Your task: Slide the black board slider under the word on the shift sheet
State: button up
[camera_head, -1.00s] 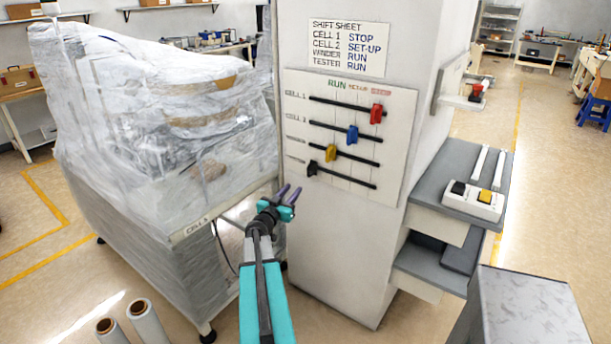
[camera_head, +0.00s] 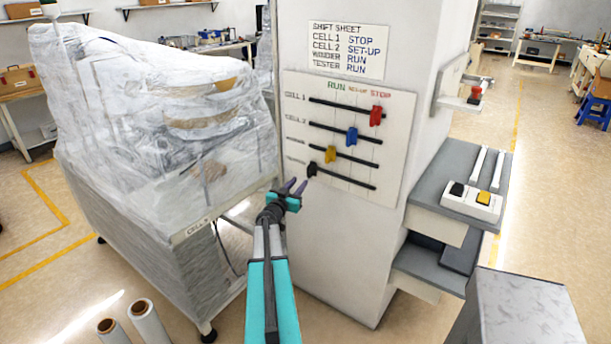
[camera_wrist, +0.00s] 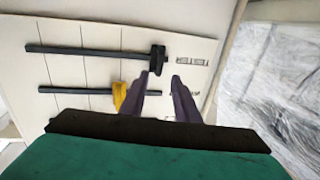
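The black board slider (camera_head: 312,169) sits at the left end of the bottom rail on the white board (camera_head: 395,112), beside the row label. In the wrist view the black slider (camera_wrist: 157,57) is just beyond the fingertips, at its rail's end by the label. The yellow slider (camera_head: 331,155), blue slider (camera_head: 352,136) and red slider (camera_head: 376,115) sit on the rails above. The shift sheet (camera_head: 347,49) above the board reads RUN for TESTER. The board heads its columns RUN, SET-UP and STOP. My gripper (camera_head: 297,184) is open and empty, just below and left of the black slider.
A wrapped machine (camera_head: 150,130) stands close on the left of the pillar (camera_head: 340,235). Grey shelves (camera_head: 440,180) with a switch box (camera_head: 472,201) project on the right. Film rolls (camera_head: 145,322) stand at the lower left.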

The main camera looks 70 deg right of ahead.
aim_at(308, 172)
jog(key=shift+s+d+p, duration=0.15)
jog(key=shift+d+p, duration=0.3)
jog(key=shift+d, duration=1.45)
jog(key=shift+s+d+p, duration=0.1)
jog(key=shift+d+p, duration=0.35)
jog(key=shift+d, duration=1.4)
grip_shut()
